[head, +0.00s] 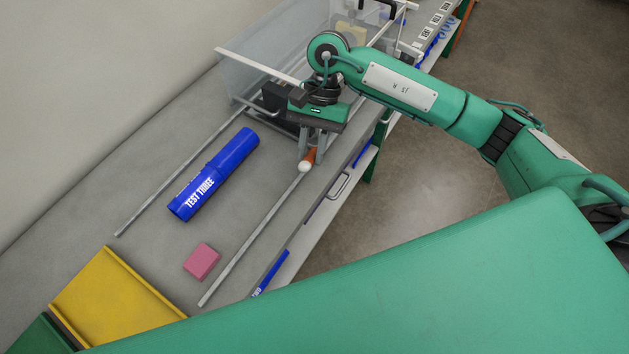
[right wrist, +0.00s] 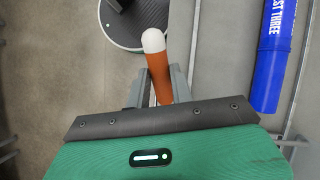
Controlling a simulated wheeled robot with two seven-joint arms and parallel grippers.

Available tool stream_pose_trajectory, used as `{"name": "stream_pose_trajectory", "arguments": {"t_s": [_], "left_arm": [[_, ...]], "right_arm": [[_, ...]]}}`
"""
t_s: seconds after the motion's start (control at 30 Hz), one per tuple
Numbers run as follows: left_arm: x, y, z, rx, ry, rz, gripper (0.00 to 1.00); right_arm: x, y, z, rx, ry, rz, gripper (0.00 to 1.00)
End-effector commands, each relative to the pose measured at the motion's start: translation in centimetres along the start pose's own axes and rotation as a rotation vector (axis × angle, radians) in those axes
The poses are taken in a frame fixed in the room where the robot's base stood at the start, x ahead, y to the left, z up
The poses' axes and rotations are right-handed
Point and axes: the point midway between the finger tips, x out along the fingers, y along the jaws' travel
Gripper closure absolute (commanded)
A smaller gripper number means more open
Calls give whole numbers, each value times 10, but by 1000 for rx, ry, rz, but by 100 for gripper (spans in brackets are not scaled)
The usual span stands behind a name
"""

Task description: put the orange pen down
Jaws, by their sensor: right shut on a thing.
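The orange pen (head: 310,156) has a white rounded end and is held in my right gripper (head: 307,150). In the right wrist view the pen (right wrist: 158,68) sticks out between the two grey fingers (right wrist: 160,88), white end outward. Its other end is hidden by the gripper. In the head view the pen is over the cart top near its front edge, by a metal rail. I cannot tell whether it touches the surface. My left gripper is not in view.
A blue "TEST THREE" pipe (head: 215,174) lies left of the gripper between two metal rails (head: 255,238). A pink block (head: 201,262) and a yellow tray (head: 115,295) lie nearer. A clear-walled box (head: 250,75) stands behind. The grey top between pipe and block is bare.

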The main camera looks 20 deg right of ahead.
Motion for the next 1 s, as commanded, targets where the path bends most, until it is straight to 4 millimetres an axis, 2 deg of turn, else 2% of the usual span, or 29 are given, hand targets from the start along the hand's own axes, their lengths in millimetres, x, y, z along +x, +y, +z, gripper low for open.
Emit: {"name": "stream_pose_trajectory", "arguments": {"t_s": [0.2,0.4,0.67,0.83,1.0], "left_arm": [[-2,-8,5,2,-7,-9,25],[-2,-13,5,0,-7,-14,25],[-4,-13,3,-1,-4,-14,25],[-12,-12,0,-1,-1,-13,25],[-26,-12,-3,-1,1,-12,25]], "right_arm": [[-12,-28,15,376,-2,-211,99],[-27,-43,20,682,2,-377,99],[-37,-49,20,884,5,-482,99],[-23,-49,11,908,4,-487,99],[10,-48,-6,907,4,-483,99]]}}
